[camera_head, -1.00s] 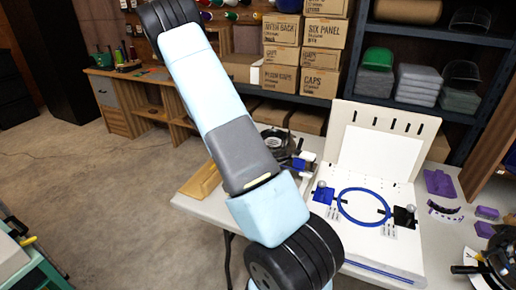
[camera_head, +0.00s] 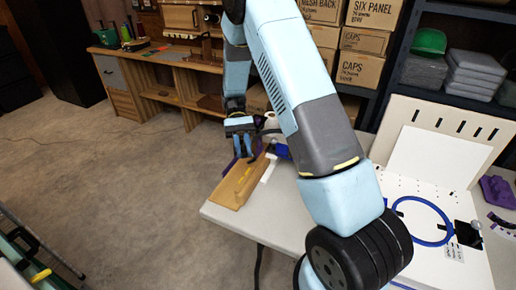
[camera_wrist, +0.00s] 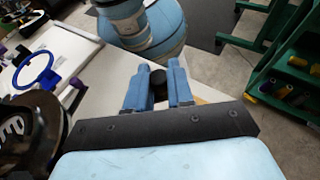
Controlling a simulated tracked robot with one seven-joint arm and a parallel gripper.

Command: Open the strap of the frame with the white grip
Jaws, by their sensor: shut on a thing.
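My gripper (camera_head: 243,150) hangs over the left end of the white table, beyond my arm, fingers downward. In the wrist view its two blue fingers (camera_wrist: 158,90) are closed about a black, round-ended piece (camera_wrist: 158,76); whether this is a strap part is not clear. A blue block (camera_head: 281,151) shows right of the gripper, with a small pale piece (camera_head: 271,121) behind, possibly the white grip. A black round part with bright slots (camera_wrist: 14,130) stands at the left of the wrist view. The frame and its strap cannot be made out clearly; my arm hides part of this area.
A wooden board (camera_head: 236,186) lies at the table's left edge, below the gripper. A white hooping board with a blue ring (camera_head: 422,243) stands on the right. Boxes (camera_head: 364,45) fill shelves behind. The floor (camera_head: 110,190) on the left is open.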

